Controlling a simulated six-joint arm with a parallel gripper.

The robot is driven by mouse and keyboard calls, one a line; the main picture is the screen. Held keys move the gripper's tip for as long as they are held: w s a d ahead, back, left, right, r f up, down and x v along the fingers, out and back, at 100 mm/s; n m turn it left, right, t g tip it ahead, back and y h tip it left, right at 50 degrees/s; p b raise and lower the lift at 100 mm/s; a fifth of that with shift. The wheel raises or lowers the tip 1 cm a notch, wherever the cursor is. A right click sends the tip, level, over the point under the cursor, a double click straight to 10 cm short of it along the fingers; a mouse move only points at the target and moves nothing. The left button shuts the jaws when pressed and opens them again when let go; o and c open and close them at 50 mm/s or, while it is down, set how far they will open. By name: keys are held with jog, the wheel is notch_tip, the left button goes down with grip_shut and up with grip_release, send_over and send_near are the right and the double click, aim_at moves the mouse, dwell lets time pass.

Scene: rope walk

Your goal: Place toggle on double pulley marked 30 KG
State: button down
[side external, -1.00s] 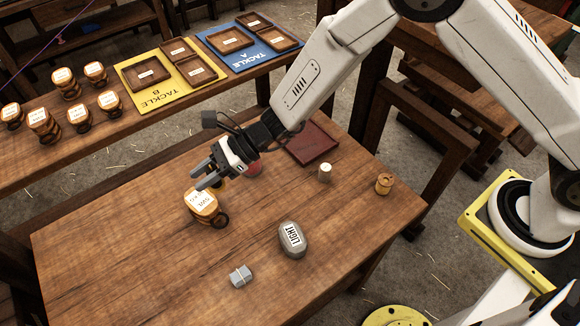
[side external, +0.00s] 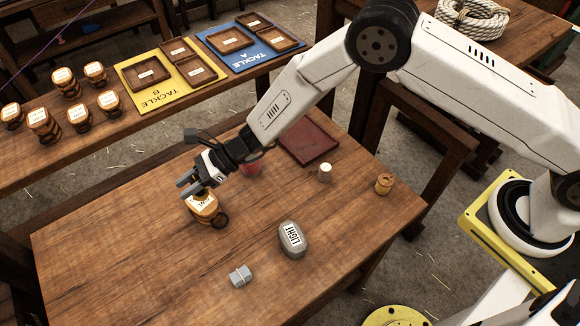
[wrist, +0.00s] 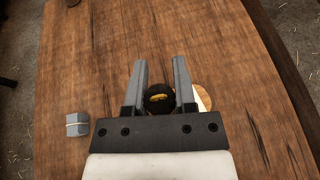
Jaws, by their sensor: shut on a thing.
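My gripper (side external: 184,188) is shut on a small, dark round piece with a yellow mark (wrist: 159,98), which I take to be the toggle. In the wrist view the piece sits between the two grey fingers. In the side view the gripper hides it. A wooden pulley (side external: 204,209) with a white label on top and a dark ring at its side stands on the table, directly below or close under the gripper. Part of it shows right of the fingers in the wrist view (wrist: 205,97). Its label is partly covered and I cannot read it. I cannot tell whether piece and pulley touch.
A grey LIGHT weight (side external: 292,240), a tied grey block (side external: 240,276), a white-topped peg (side external: 325,173), a wooden piece (side external: 383,184), a red item (side external: 251,169) and a dark red tray (side external: 308,143) share the table. Several labelled pulleys (side external: 66,82) stand on the back bench.

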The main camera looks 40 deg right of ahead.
jog(key=shift+w+a+f, duration=0.1)
jog(key=shift+f, duration=1.6)
jog(key=shift+f, duration=0.15)
jog(key=shift+c, duration=2.1)
grip_release()
jog(key=shift+d+r, duration=0.2)
jog(key=shift+r, duration=0.05)
jog(key=v, duration=1.1)
jog(key=shift+d, duration=0.3)
jog(key=shift+r, duration=0.15)
